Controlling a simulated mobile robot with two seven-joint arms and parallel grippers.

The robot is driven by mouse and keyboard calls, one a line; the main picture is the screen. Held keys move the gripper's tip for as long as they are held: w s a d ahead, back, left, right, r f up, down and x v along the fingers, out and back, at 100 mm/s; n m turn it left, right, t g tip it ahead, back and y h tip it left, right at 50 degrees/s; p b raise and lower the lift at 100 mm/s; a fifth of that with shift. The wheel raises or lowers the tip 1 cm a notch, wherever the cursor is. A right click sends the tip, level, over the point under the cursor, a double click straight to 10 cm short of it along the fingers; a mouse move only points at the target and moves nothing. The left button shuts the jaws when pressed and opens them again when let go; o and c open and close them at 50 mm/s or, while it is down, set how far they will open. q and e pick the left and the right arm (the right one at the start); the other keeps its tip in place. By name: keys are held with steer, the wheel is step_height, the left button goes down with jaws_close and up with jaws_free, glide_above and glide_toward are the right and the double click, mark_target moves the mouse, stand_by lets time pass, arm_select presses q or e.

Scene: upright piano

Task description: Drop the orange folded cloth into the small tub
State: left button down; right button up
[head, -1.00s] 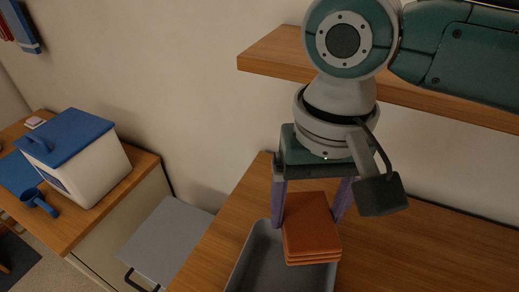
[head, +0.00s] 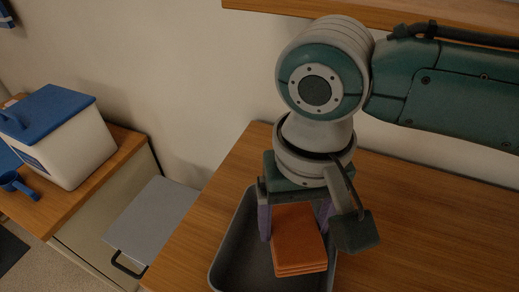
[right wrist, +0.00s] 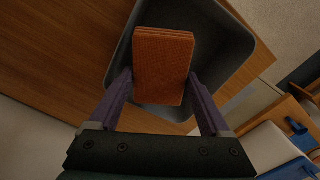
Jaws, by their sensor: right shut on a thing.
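The orange folded cloth (head: 298,243) is a thick square stack of layers. My right gripper (head: 296,222) is shut on it, with one purple finger at each side. The cloth is over the small tub (head: 236,243), a grey, rounded rectangular tub on the wooden surface; I cannot tell exactly how high above its floor. In the right wrist view the cloth (right wrist: 163,62) sits between the fingers (right wrist: 160,78), in front of the tub's interior (right wrist: 222,45). The cloth hides part of the tub. My left gripper is not in view.
The wooden top (head: 420,235) is bare to the right of the tub. A wooden shelf (head: 290,12) runs along the wall behind my arm. At the left, a lower counter holds a white box with a blue lid (head: 62,135) and a blue scoop-like item (head: 17,184).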

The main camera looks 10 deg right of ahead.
steer(key=o, duration=1)
step_height(320, 180, up, 10)
steer(key=p, duration=0.1)
steer(key=shift+p, duration=0.35)
steer(key=s+a+f+n+t+y, duration=0.2)
steer(key=s+a+n+y, duration=0.15)
steer(key=s, duration=0.25)
steer(key=s+d+t+h+p, duration=0.1)
steer(key=s+d+h, duration=0.1)
steer(key=s+d, duration=0.3)
steer(key=s+d+t+h, duration=0.1)
steer(key=s+d, duration=0.1)
steer(key=d, duration=0.6)
step_height(320, 180, up, 38)
steer(key=p, duration=3.8)
steer(key=shift+a+f+m, duration=0.15)
steer(key=shift+f+m, duration=0.05)
steer(key=shift+m, duration=0.15)
